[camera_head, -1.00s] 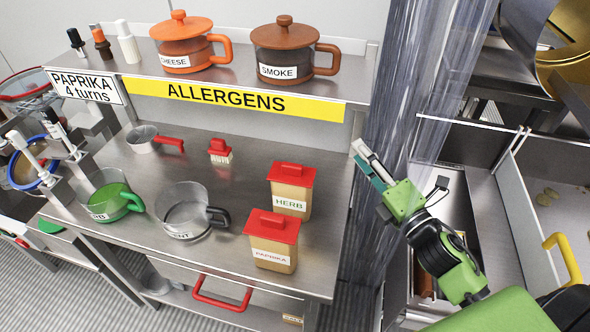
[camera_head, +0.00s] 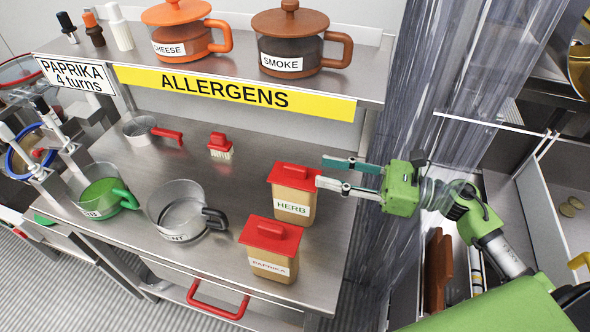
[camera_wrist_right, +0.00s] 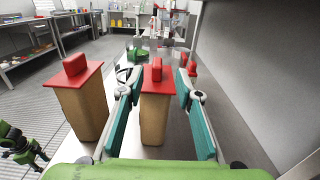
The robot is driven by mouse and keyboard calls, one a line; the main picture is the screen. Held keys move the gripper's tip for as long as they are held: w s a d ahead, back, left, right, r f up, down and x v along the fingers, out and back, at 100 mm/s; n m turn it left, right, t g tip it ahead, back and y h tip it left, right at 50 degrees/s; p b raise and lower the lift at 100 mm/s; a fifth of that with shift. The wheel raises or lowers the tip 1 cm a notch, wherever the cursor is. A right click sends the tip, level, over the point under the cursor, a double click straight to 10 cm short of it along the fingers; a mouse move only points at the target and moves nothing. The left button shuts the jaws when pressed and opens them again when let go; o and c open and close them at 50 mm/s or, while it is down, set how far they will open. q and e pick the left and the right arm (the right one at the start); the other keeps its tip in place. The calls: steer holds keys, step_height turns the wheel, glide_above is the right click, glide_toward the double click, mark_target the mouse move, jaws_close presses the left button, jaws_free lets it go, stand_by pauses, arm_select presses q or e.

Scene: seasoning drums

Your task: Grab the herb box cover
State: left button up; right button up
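The herb box (camera_head: 292,203) is tan with a white HERB label and stands upright on the steel table. Its red cover (camera_head: 296,177) with a raised handle sits on top. My right gripper (camera_head: 322,173) is open just to the right of the cover, its fingers pointing left. In the right wrist view the cover (camera_wrist_right: 156,76) lies ahead between the two teal fingers of the right gripper (camera_wrist_right: 163,98), with nothing gripped. Whether a finger touches it I cannot tell. My left gripper is not in the head view.
The paprika box (camera_head: 271,258) with a red cover stands in front of the herb box. A glass jug (camera_head: 168,218), a green-filled jug (camera_head: 98,190) and a red brush (camera_head: 219,142) are left. The shelf (camera_head: 330,88) overhangs behind. A clear strip curtain (camera_head: 425,90) hangs right.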

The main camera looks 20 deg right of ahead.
mark_target(295, 166)
steer(key=p+x, duration=0.4)
steer(key=x, duration=0.3)
steer(key=shift+a+r, duration=0.15)
steer(key=shift+a, duration=0.1)
steer(key=shift+w+a+f, duration=0.2)
steer(key=shift+a, duration=0.15)
steer(key=shift+c, duration=0.4)
jaws_close()
